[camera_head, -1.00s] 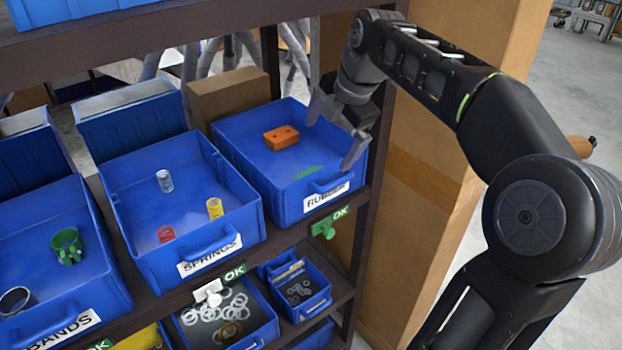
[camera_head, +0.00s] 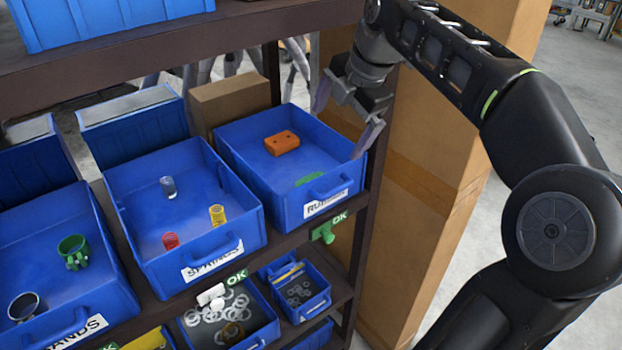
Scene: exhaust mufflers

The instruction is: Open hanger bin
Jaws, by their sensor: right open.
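A blue bin labelled "RUBBER" (camera_head: 244,145) stands on the shelf, pulled forward, with an orange block (camera_head: 281,142) and a green piece (camera_head: 308,180) inside. Its label looks partly blurred. My right gripper (camera_head: 345,120) is open at the right wall of this bin, with one finger near the back right corner and one near the front right corner. I cannot tell whether the fingers touch the bin. No label reading "hanger" is visible. My left gripper is out of view.
The "SPRINGS" bin (camera_head: 150,232) and the "BANDS" bin (camera_head: 35,250) stand to the left. Smaller bins (camera_head: 297,290) sit on the shelf below. A tall cardboard box (camera_head: 420,170) stands right of the rack. A brown shelf board (camera_head: 130,45) crosses above.

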